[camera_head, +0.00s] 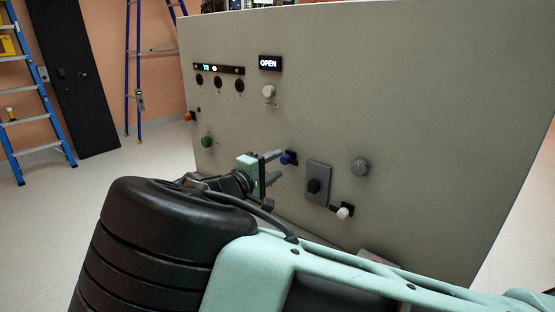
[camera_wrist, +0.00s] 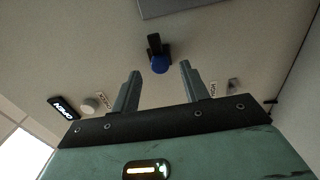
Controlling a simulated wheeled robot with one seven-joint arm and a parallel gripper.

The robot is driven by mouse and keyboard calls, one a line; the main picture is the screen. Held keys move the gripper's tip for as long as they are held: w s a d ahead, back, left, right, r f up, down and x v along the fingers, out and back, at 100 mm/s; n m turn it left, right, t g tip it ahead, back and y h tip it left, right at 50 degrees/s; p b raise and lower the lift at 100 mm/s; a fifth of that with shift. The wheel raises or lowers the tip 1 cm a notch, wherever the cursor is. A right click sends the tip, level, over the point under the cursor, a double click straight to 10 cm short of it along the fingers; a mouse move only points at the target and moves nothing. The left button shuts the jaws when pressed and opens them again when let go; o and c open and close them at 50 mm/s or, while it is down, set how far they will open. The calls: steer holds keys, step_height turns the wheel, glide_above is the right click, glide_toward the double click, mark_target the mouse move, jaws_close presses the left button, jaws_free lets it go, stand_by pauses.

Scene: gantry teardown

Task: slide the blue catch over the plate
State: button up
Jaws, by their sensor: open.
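The blue catch (camera_head: 287,159) is a round blue knob on a short black slot in the upright grey panel. The plate (camera_head: 318,183) is a darker grey rectangle with a black knob, right of the blue catch and apart from it. My gripper (camera_head: 277,167) is open and empty, its fingers pointing at the panel near the blue catch. In the wrist view the blue catch (camera_wrist: 159,65) appears between and just beyond the fingertips (camera_wrist: 160,75). The plate's edge (camera_wrist: 185,7) shows at the top there. I cannot tell if a finger touches the catch.
A white catch (camera_head: 344,211) on a black slot sits below right of the plate, and a grey round knob (camera_head: 360,167) to its right. A green knob (camera_head: 206,141), an orange knob (camera_head: 189,116) and an OPEN display (camera_head: 270,63) are also on the panel. Ladders stand behind left.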

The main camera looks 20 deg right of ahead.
mark_target(283, 161)
steer(key=shift+x, duration=1.65)
